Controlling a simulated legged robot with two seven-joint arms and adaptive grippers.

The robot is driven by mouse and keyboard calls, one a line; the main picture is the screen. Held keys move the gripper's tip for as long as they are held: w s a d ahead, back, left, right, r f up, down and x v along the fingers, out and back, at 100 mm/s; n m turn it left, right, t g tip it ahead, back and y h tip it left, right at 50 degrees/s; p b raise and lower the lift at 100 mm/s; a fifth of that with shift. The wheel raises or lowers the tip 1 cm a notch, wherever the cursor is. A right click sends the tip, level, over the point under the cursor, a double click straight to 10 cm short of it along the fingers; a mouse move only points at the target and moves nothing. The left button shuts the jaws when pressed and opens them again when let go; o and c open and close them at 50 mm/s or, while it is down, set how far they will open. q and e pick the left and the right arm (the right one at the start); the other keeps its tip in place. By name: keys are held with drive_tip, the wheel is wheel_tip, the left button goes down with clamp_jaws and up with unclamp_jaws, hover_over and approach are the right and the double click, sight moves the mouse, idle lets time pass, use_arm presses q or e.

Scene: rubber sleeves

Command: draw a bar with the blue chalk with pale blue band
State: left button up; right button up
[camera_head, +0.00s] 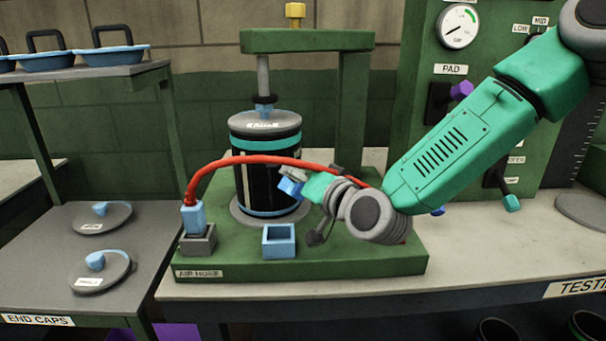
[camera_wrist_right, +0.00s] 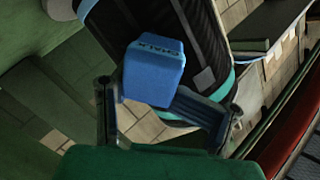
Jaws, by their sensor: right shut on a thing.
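The blue chalk (camera_head: 290,187) is a small block held at the tip of my right gripper (camera_head: 301,184). In the right wrist view the chalk (camera_wrist_right: 154,72) shows dark lettering and sits between the fingers of my right gripper (camera_wrist_right: 168,104). I cannot make out a pale blue band on it. A black rubber sleeve (camera_head: 270,178) with teal bands stands upright in the green press, just behind the chalk. The sleeve (camera_wrist_right: 198,40) also shows behind the chalk in the right wrist view, with a grey patch. Contact between chalk and sleeve cannot be told. My left gripper is out of view.
A red hose (camera_head: 250,159) arches across the sleeve's front from a blue connector (camera_head: 193,218) in a grey socket. An open blue square holder (camera_head: 279,251) sits on the green base (camera_head: 345,262). End caps (camera_head: 100,270) lie on the left shelf. A panel with levers stands right.

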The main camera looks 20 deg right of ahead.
drive_tip(key=shift+s+a+r, duration=0.1)
drive_tip(key=shift+s+a, duration=0.1)
drive_tip(key=shift+a, duration=0.3)
drive_tip(key=shift+d+f+v, duration=0.15)
drive_tip(key=shift+d+v, duration=0.05)
drive_tip(key=shift+v, duration=1.25)
drive_tip(key=shift+d+f+v, duration=0.1)
drive_tip(key=shift+d+v, duration=0.05)
drive_tip(key=shift+v, duration=1.35)
drive_tip(key=v, duration=0.2)
drive_tip(key=shift+s+d+f, duration=0.15)
drive_tip(key=shift+s+d, duration=0.1)
drive_tip(key=shift+s, duration=0.05)
drive_tip(key=shift+s+f, duration=0.1)
